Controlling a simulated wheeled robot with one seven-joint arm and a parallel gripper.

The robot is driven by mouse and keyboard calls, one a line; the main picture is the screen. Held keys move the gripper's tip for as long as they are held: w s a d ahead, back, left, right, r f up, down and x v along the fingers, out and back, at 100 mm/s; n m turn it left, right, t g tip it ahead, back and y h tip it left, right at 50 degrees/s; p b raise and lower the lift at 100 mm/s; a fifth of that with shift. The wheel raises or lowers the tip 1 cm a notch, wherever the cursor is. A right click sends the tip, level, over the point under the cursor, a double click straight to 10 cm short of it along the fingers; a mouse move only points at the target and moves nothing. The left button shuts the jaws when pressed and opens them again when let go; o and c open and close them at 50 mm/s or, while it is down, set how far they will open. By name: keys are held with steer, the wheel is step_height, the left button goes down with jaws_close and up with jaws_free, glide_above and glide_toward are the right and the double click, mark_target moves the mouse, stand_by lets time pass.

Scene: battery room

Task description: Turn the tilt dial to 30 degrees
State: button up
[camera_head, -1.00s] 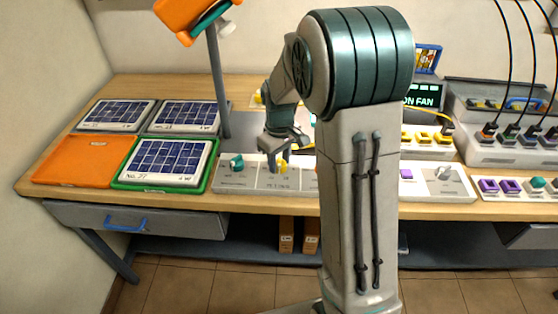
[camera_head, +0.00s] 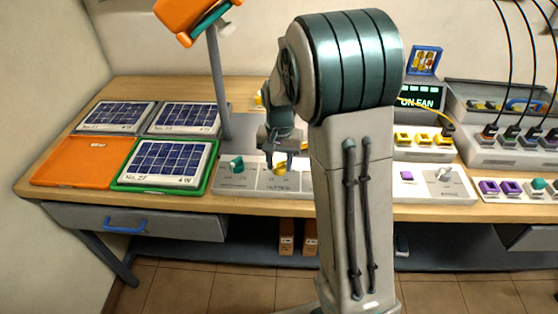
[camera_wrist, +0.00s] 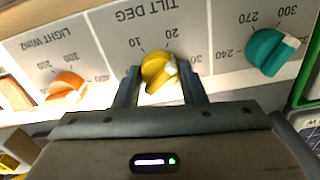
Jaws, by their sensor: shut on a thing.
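The yellow tilt dial (camera_wrist: 155,76) sits on the panel section marked TILT DEG (camera_wrist: 150,20) in the wrist view. Numbers 10, 20 and a partly hidden 30 stand around it. Its white pointer mark is on its right side, towards the 30; the exact reading cannot be told. My gripper (camera_wrist: 160,84) is shut on the dial, one finger on each side. In the head view my gripper (camera_head: 279,160) reaches down to the yellow dial (camera_head: 280,169) on the grey control panel (camera_head: 233,182) at the bench's front.
A teal dial (camera_wrist: 272,52) and an orange dial (camera_wrist: 66,88) flank the yellow one. Solar panels (camera_head: 165,163) and an orange tray (camera_head: 83,163) lie left of the control panel. A lamp post (camera_head: 217,85) stands behind it.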

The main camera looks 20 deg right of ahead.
mark_target(280, 161)
steer(key=m, duration=0.3)
steer(key=shift+w+r+m, duration=0.1)
steer(key=shift+r+m, duration=0.1)
steer(key=shift+m, duration=0.1)
steer(key=shift+m+p, duration=0.65)
steer(key=shift+m, duration=1.15)
steer(key=o, duration=1)
steer(key=shift+f, duration=0.1)
step_height(280, 161, up, 14)
steer(key=shift+f, duration=0.1)
